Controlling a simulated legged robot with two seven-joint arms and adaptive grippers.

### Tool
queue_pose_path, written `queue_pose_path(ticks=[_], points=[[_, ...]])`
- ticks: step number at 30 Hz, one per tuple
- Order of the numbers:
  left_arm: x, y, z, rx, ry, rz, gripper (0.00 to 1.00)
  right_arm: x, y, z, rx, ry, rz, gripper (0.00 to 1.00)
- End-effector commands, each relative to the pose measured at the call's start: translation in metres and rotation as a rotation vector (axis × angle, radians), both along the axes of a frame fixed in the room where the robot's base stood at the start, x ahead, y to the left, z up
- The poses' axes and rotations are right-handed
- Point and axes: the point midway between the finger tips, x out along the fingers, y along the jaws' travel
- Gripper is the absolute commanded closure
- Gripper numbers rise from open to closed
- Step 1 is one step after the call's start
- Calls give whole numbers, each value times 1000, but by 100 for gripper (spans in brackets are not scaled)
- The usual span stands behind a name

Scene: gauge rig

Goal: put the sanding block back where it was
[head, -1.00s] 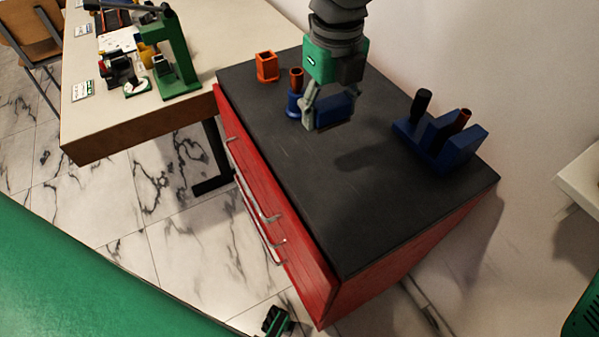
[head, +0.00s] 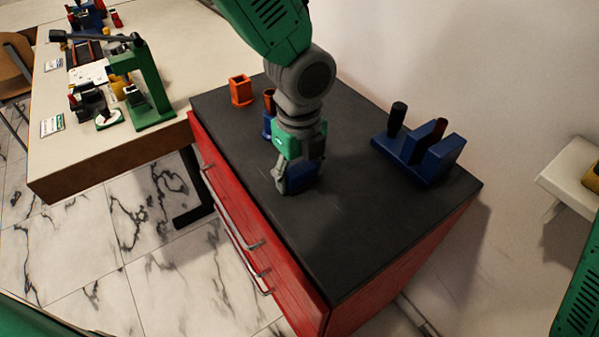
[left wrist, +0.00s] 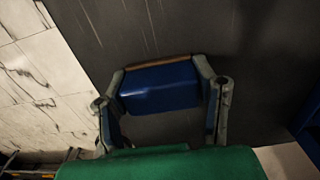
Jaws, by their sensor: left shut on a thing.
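The sanding block (head: 303,176) is a blue block low over the dark cabinet top (head: 345,235), left of its middle. In the left wrist view the block (left wrist: 160,88) shows a brown strip along its far edge. My left gripper (head: 298,182) points down with its fingers on either side of the block, shut on it. The block is at or very near the top; I cannot tell whether it touches. My right gripper is out of view.
A blue holder (head: 432,168) with upright tools stands at the cabinet's right. An orange cup (head: 241,91) and a blue stand (head: 267,124) stand at the back left. A cream bench (head: 90,150) with a green press (head: 148,95) is further left. The cabinet's front half is clear.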

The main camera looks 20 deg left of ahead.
Motion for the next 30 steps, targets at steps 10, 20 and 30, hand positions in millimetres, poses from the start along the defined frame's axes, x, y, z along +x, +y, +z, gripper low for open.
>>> queue_pose_path(ticks=[10, 20, 30], points=[[0, 0, -2, 0, 0, -1, 27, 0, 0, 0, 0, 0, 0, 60], [1, 0, 7, -2, -2, 0, 27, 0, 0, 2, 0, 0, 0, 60], [2, 0, 77, -4, -5, 0, 27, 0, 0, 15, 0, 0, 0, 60]])
